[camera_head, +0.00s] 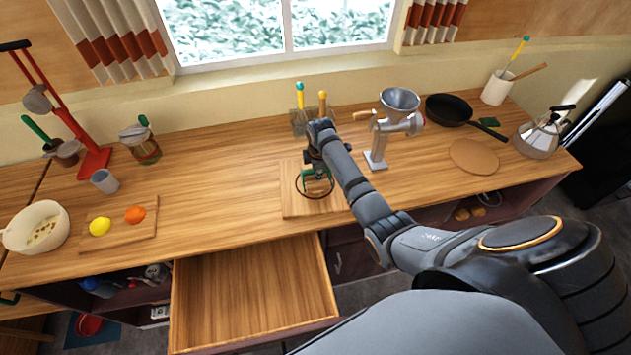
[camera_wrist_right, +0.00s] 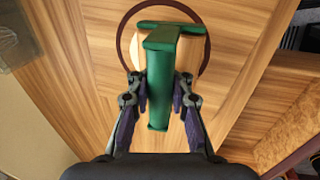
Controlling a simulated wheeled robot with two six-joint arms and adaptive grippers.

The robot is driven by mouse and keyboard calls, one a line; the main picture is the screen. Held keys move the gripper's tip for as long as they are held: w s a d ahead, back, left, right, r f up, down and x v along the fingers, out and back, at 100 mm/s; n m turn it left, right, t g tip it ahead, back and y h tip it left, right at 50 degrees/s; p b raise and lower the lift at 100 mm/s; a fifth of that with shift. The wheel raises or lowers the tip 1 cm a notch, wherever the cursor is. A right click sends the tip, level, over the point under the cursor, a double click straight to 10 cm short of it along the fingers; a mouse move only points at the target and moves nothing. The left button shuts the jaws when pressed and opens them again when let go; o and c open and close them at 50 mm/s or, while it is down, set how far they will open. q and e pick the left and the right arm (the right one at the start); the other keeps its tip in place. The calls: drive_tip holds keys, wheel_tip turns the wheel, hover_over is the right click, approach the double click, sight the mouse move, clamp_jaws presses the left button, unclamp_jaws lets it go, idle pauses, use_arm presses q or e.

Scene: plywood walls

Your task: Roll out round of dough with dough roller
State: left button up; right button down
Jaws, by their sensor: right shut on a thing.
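My right gripper (camera_head: 314,168) is shut on the green handle of the dough roller (camera_head: 318,178), above a wooden board in the middle of the counter. In the right wrist view the gripper's fingers (camera_wrist_right: 160,97) close on both sides of the green handle of the roller (camera_wrist_right: 158,80). The roller's green crosspiece and a pale part lie over a circle with a dark ring (camera_wrist_right: 127,42) on the board (camera_wrist_right: 105,30). The ring's inside is pale, and the dough's edge cannot be made out. Whether the roller touches it is unclear. My left gripper is not in view.
A grinder (camera_head: 378,140) stands right of the board, with a black pan (camera_head: 448,110), a round board (camera_head: 474,157) and a kettle (camera_head: 537,139) beyond. An open drawer (camera_head: 250,300) juts out in front. Clear counter lies left of the board.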

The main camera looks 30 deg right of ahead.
drive_tip(key=shift+w+d+f+b, duration=0.1)
drive_tip(key=shift+w+d+b, duration=0.05)
drive_tip(key=shift+w+b, duration=0.45)
drive_tip(key=shift+w+d+f+b, duration=0.15)
drive_tip(key=shift+w+b, duration=0.2)
drive_tip(key=shift+w, duration=0.35)
drive_tip(key=shift+w+d+r, duration=0.15)
drive_tip(key=shift+w+r, duration=0.1)
drive_tip(key=shift+w, duration=0.15)
